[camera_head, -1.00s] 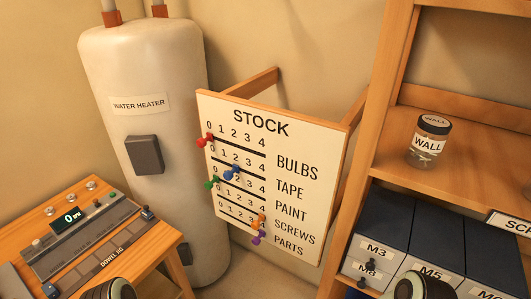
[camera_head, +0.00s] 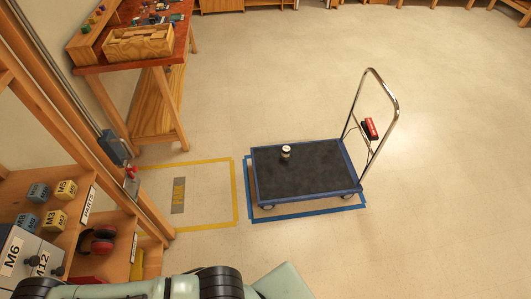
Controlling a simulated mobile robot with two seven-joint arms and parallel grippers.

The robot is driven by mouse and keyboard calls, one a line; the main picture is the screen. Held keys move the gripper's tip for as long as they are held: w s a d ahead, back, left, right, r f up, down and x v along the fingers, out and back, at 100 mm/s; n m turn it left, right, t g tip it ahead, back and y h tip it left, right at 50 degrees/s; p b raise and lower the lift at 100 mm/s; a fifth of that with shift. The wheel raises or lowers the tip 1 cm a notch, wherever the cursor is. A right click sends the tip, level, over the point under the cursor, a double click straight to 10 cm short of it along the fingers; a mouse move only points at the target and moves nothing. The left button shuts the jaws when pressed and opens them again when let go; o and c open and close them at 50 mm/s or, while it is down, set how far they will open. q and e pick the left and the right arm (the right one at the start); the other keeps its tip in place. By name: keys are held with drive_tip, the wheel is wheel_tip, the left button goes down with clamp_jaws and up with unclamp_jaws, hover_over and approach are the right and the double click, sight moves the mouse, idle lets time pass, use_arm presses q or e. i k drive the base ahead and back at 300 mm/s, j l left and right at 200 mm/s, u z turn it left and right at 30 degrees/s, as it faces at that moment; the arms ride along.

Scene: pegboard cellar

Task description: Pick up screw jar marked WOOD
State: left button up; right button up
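A small jar (camera_head: 286,153) with a light lid or band stands upright on the dark deck of a flatbed cart (camera_head: 320,165). It is too small for me to read any marking on it, so I cannot tell whether it says WOOD. No other jar shows in this view. Parts of my own arm cross the bottom edge, well short of the cart. Neither of my grippers is in view.
The cart stands in a blue taped outline, its chrome handle (camera_head: 396,100) at the right. A yellow taped area (camera_head: 215,222) lies left of it. Shelving with bins and red ear muffs (camera_head: 103,240) and a workbench (camera_head: 150,57) line the left. Floor right of the cart is clear.

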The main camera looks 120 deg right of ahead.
sight(287, 150)
drive_tip(key=z, duration=5.05)
drive_tip(key=i+l+z, duration=0.15)
drive_tip(key=i+z, duration=0.6)
drive_tip(key=i, duration=0.2)
drive_tip(key=i+z, duration=0.45)
drive_tip(key=i, duration=0.25)
drive_tip(key=i+j+z, duration=0.1)
drive_tip(key=i+z, duration=0.3)
drive_tip(key=i, duration=0.3)
drive_tip(key=i+u, duration=0.25)
drive_tip(key=i, duration=0.2)
drive_tip(key=i+l+u, duration=0.1)
drive_tip(key=i+u, duration=0.15)
drive_tip(key=i, duration=0.25)
drive_tip(key=i+l+u, duration=0.25)
drive_tip(key=i, duration=0.2)
drive_tip(key=i+j+u, duration=0.15)
drive_tip(key=i+u, duration=0.3)
drive_tip(key=i+j+u, duration=0.1)
drive_tip(key=u, duration=0.35)
drive_tip(key=i+l+u, duration=0.15)
drive_tip(key=i+u, duration=0.3)
